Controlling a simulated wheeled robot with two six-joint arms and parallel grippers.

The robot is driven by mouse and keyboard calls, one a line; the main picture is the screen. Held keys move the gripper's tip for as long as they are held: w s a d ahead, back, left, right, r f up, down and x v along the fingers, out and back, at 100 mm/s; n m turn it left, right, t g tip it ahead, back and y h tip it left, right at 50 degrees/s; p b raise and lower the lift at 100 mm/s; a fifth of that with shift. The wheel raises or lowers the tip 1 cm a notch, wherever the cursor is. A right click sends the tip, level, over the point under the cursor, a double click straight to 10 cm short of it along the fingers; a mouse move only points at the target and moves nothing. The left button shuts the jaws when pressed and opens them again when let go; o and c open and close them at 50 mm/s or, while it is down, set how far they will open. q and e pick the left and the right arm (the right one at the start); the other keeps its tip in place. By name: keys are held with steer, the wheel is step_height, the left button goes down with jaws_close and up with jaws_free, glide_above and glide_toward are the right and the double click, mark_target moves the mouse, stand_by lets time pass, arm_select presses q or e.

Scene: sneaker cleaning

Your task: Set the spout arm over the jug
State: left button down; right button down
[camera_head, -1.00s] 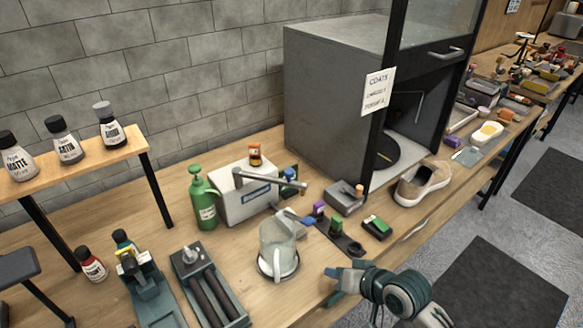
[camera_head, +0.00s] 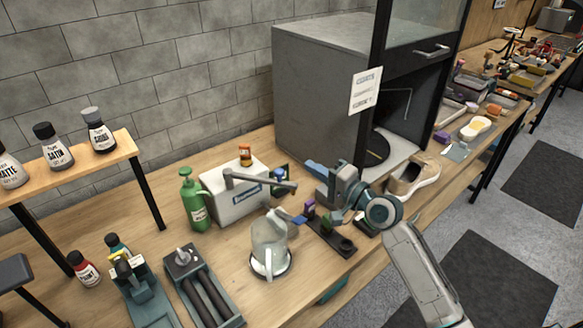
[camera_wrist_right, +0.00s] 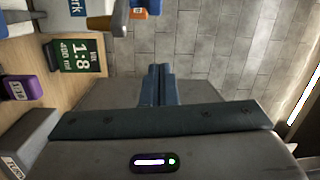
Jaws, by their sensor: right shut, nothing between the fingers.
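The grey spout arm (camera_head: 262,183) sits on top of the white dispenser box (camera_head: 232,205) and points right. Its tip lies behind and to the right of the jug's mouth in the head view. The clear jug (camera_head: 268,248) stands upright on a round base in front of the box. My right gripper (camera_head: 311,167) is shut and empty, in the air just right of the spout tip, apart from it as far as I can tell. In the right wrist view its blue fingers (camera_wrist_right: 157,84) are together, and the spout arm's end (camera_wrist_right: 120,18) shows at the upper left.
A green pump bottle (camera_head: 193,200) stands left of the box. A small orange-capped bottle (camera_head: 245,155) sits on the box. A dark strip with small bottles (camera_head: 335,241) lies right of the jug. The grey cabinet (camera_head: 318,105) and a sneaker (camera_head: 420,176) are beyond my right arm.

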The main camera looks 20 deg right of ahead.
steer(key=a+p, duration=0.1)
steer(key=w+a+p, duration=0.1)
steer(key=a, duration=0.1)
steer(key=w+a+p, duration=0.1)
steer(key=a, duration=0.1)
steer(key=shift+a+f, duration=0.15)
stand_by(0.3)
